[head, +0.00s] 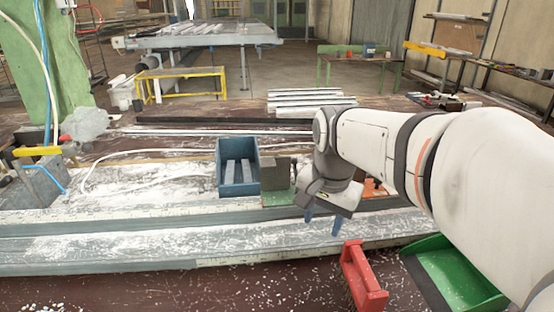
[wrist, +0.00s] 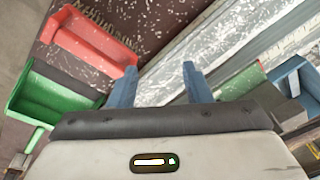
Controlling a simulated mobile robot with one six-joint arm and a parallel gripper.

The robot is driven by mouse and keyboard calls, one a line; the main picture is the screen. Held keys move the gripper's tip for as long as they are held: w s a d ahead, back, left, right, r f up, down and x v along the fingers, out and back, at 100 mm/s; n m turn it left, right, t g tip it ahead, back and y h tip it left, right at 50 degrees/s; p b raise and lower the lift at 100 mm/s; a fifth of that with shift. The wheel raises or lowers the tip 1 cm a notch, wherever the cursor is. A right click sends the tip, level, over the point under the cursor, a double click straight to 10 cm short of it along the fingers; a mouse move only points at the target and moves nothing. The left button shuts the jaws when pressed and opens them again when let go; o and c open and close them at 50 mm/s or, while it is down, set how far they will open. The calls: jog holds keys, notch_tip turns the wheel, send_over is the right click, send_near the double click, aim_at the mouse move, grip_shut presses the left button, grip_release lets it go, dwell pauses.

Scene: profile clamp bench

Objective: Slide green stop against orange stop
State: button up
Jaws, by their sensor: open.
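The green stop (head: 278,198) sits on the profile bench, with a dark grey block face standing up from it, just right of a blue bin. In the wrist view a pale green part (wrist: 243,83), likely the same stop, shows right of the fingers. The orange stop (head: 376,188) is to the right of the green one, mostly hidden behind my arm; a gap covered by my wrist lies between them. My gripper (head: 322,222) points down in front of the stops, its blue fingers (wrist: 160,76) apart and nothing between them. It touches neither stop as far as I can see.
The blue bin (head: 238,168) stands left of the green stop. A red brush (head: 362,278) and green dustpan (head: 455,274) lie at the front right, below my arm. The metal rails (head: 130,240) are strewn with white chips and clear to the left.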

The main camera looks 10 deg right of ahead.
jog(key=w+r+m+g+b, duration=0.1)
jog(key=w+r+m+b, duration=0.2)
jog(key=w+m, duration=0.75)
jog(key=m+b, duration=0.2)
jog(key=m, duration=0.6)
send_near(284, 200)
jog(key=shift+g, duration=0.4)
jog(key=d+r, duration=0.1)
jog(key=w+d, duration=0.1)
jog(key=d, duration=0.1)
jog(key=w+d+r, duration=0.1)
jog(key=d, duration=0.1)
jog(key=shift+w+r, duration=0.2)
jog(key=shift+r, duration=0.15)
jog(key=shift+f+m, duration=0.15)
jog(key=shift+m, duration=0.1)
notch_tip(284, 200, down, 7)
jog(key=shift+f+b, duration=0.2)
jog(key=shift+b, duration=0.7)
jog(key=shift+c, duration=0.6)
grip_shut()
